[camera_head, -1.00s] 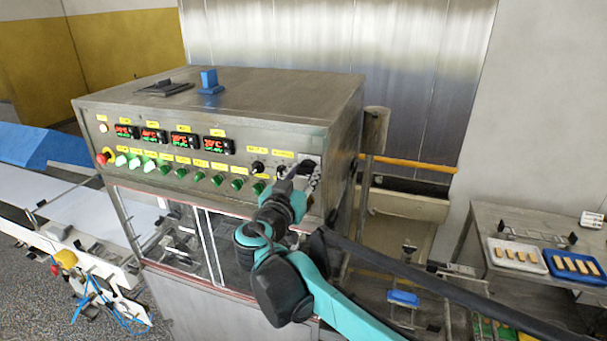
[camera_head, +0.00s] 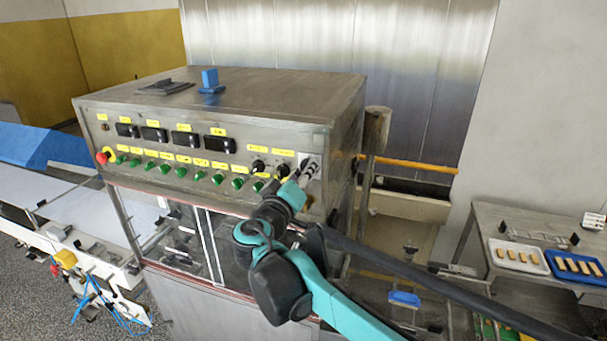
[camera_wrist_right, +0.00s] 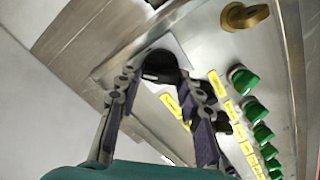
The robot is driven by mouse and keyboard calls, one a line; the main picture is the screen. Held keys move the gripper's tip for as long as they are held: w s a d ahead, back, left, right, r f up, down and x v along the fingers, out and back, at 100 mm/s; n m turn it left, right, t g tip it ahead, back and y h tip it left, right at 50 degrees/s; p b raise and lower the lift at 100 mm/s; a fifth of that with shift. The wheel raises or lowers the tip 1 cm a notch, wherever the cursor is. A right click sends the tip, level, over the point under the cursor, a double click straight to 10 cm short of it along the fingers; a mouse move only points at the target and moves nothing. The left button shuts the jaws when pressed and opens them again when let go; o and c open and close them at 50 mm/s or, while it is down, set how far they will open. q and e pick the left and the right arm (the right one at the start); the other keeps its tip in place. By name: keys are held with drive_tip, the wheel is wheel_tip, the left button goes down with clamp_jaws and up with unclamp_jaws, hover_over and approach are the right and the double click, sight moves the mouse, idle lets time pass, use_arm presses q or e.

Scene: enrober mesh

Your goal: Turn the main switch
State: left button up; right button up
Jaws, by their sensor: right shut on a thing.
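The main switch is a black rotary knob (camera_wrist_right: 160,64) on a pale square plate (camera_wrist_right: 172,44), at the right end of the machine's control panel (camera_head: 240,171). My right gripper (camera_head: 308,168) reaches up to this end of the panel from below. In the right wrist view its two fingers (camera_wrist_right: 163,78) are on either side of the knob and shut on it. In the head view the fingers largely hide the knob. My left gripper is in neither view.
Other black knobs (camera_head: 257,167) sit just left of the switch. A red emergency stop (camera_head: 101,157) is at the panel's far left. A brass-coloured handle (camera_wrist_right: 244,16) shows in the wrist view. Trays (camera_head: 518,257) stand on a table at the right.

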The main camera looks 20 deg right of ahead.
drive_tip(key=n, duration=0.9)
drive_tip(key=shift+a+f+b, duration=0.1)
drive_tip(key=shift+f+b, duration=0.05)
drive_tip(key=shift+b, duration=0.2)
drive_tip(key=shift+n, duration=0.3)
drive_tip(key=o, duration=1.2)
drive_tip(key=shift+w, duration=0.1)
drive_tip(key=shift+c, duration=0.2)
drive_tip(key=v, duration=1.2)
